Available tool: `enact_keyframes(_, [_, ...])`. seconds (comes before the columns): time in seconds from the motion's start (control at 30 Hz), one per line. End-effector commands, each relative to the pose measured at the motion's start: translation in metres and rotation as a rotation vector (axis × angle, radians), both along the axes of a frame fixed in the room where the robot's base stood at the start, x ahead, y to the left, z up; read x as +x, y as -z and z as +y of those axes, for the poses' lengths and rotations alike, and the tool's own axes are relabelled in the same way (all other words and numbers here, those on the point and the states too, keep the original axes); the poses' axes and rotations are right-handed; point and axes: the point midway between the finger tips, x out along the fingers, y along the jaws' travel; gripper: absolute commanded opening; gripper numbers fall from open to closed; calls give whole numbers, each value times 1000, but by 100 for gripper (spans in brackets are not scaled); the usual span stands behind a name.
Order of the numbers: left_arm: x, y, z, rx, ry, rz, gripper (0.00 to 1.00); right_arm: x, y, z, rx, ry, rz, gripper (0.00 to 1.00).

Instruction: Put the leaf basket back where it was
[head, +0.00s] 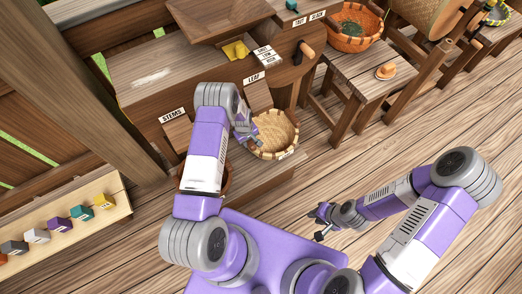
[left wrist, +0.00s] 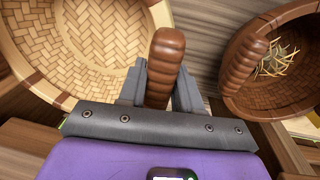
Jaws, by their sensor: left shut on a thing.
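The leaf basket (head: 279,132) is a light woven basket. It sits just below the LEAF sign (head: 254,78), over the low wooden shelf; whether it rests on it I cannot tell. It looks empty in the left wrist view (left wrist: 95,35). My left gripper (head: 246,130) is at the basket's left side. In the left wrist view my left gripper (left wrist: 160,88) is shut on a brown wrapped handle (left wrist: 165,55) beside the basket's rim. My right gripper (head: 315,225) is empty, with its fingers apart, above the floor to the right of my base.
A brown basket (left wrist: 285,55) with some stems stands close to the right in the left wrist view. The STEMS sign (head: 172,115) is left of my left arm. An orange basket (head: 353,25) with dark leaves and a stool (head: 375,85) are at upper right. Floor at right is clear.

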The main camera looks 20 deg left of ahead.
Motion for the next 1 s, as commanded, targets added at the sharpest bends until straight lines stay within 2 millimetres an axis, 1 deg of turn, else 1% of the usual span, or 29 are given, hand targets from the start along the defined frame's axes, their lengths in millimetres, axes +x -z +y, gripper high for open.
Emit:
enact_keyframes(0.03, [-1,15,0,-1,-1,2,0,0,6,0,0,0,0,27])
enact_keyframes(0.1, [-1,28,0,0,1,1,0,0,10,0,0,0,0,27])
enact_keyframes(0.2, [0,40,0,0,3,-1,0,0,14,0,0,0,0,27])
enact_keyframes(0.37, [0,50,0,0,3,-1,0,0,17,0,0,0,0,27])
enact_keyframes(0.53, [-1,75,-1,-1,2,0,0,0,26,0,0,0,0,27])
enact_keyframes(0.6, [0,82,-1,0,3,-1,0,0,28,0,0,0,0,27])
enact_keyframes(0.83, [0,81,-1,0,4,-1,0,0,27,0,0,0,0,27])
enact_keyframes(0.97, [0,84,0,0,4,-1,0,0,31,0,0,0,0,27])
enact_keyframes(1.0, [-1,84,-1,0,4,0,40,0,29,0,0,0,0,27])
